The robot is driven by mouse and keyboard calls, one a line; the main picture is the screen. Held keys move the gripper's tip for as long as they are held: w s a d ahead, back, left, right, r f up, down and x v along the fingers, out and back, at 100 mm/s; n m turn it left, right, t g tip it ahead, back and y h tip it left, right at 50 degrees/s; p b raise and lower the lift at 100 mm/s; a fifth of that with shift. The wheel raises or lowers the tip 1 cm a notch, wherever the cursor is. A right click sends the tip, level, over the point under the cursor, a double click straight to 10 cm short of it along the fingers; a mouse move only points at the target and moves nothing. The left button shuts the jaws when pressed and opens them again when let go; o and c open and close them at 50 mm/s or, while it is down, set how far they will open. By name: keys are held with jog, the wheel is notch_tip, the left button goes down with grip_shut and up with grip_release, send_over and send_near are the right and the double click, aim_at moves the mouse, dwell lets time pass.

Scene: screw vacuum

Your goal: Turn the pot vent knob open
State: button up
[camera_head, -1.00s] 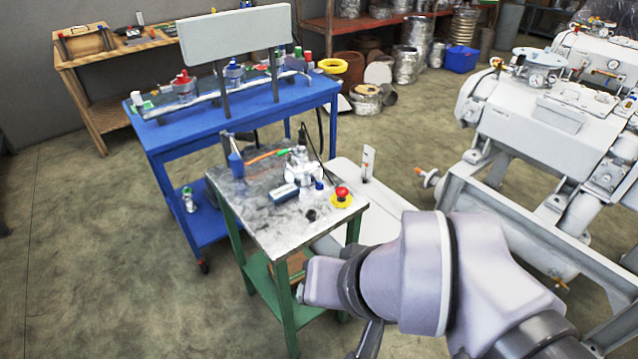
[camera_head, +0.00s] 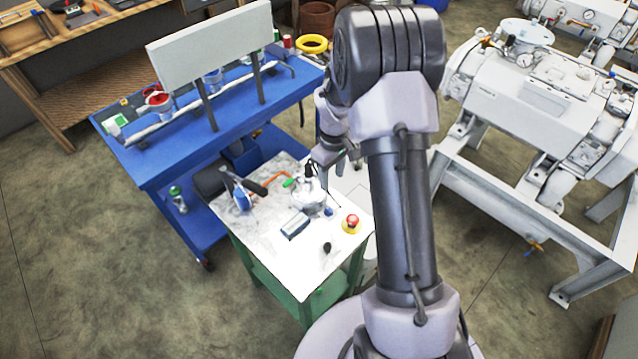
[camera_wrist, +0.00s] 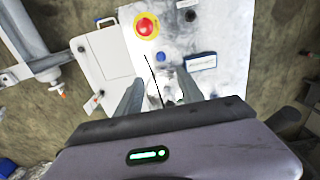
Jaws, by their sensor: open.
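A small metal pot (camera_head: 308,198) stands on the light top of a green-legged table, with a dark upright part above it. My gripper (camera_head: 327,168) is just above the pot and hides some of it. In the wrist view my gripper's two fingers (camera_wrist: 158,88) are apart, with part of the pot (camera_wrist: 154,101) showing between them and nothing clearly held. I cannot make out the vent knob or its position.
The table (camera_head: 265,228) also bears a red stop button (camera_head: 352,222) on a yellow base, a small box (camera_head: 295,225), a black knob (camera_head: 327,247) and a blue tool (camera_head: 239,192). A blue bench (camera_head: 170,140) stands behind; large white machines (camera_head: 540,95) stand right.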

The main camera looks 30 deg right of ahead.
aim_at(330, 210)
jog(key=f+b, duration=0.1)
jog(key=f, duration=0.7)
jog(key=f+b, duration=0.2)
jog(key=f, duration=0.5)
jog(key=shift+s+f, duration=0.2)
jog(key=shift+f, duration=0.2)
grip_shut()
